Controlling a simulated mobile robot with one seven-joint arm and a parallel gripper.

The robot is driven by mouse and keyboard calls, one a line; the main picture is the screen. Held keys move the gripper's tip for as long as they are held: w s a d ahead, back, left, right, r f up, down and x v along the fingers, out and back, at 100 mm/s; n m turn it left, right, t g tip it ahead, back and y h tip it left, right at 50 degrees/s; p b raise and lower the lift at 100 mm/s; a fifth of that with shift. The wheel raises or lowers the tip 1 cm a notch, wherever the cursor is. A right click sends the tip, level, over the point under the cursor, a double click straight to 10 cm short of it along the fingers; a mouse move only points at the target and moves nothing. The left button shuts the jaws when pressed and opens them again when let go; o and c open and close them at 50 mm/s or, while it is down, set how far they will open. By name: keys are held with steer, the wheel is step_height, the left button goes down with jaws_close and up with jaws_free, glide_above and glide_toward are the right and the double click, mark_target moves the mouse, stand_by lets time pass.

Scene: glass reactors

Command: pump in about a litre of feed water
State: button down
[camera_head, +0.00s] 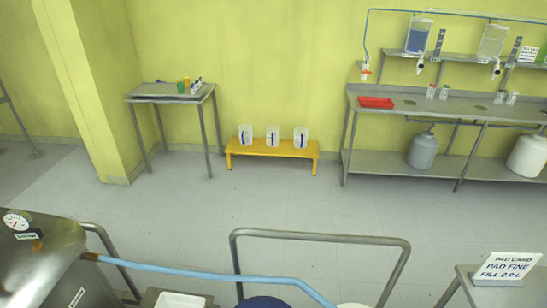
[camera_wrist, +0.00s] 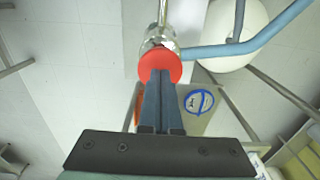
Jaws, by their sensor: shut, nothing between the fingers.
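My gripper (camera_wrist: 161,95) shows only in the wrist view. Its two dark fingers are together with nothing between them. Their tips overlap the lower edge of a round red knob (camera_wrist: 160,60); I cannot tell whether they touch it. The knob is on a shiny metal fitting (camera_wrist: 160,32). A blue hose (camera_wrist: 235,48) runs off to the upper right beside it. In the head view a blue hose (camera_head: 200,272) comes from a steel vessel (camera_head: 38,262) with a dial gauge (camera_head: 17,220) and curves down to the right. The water level is not visible.
A metal rail (camera_head: 320,236) crosses the front. A card reading "PAD FINE FILL 2.0 L" (camera_head: 506,266) stands on a small table at right. A yellow bench (camera_head: 272,149) with three clear containers and a steel workbench (camera_head: 450,108) are at the back. The floor between is clear.

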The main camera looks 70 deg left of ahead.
step_height(320, 180, up, 8)
steer(key=p, duration=0.7)
steer(key=shift+f, duration=0.15)
steer(key=shift+f, duration=0.1)
step_height(320, 180, down, 9)
steer(key=b, duration=0.6)
steer(key=shift+s, duration=0.1)
step_height(320, 180, up, 9)
steer(key=p, duration=0.8)
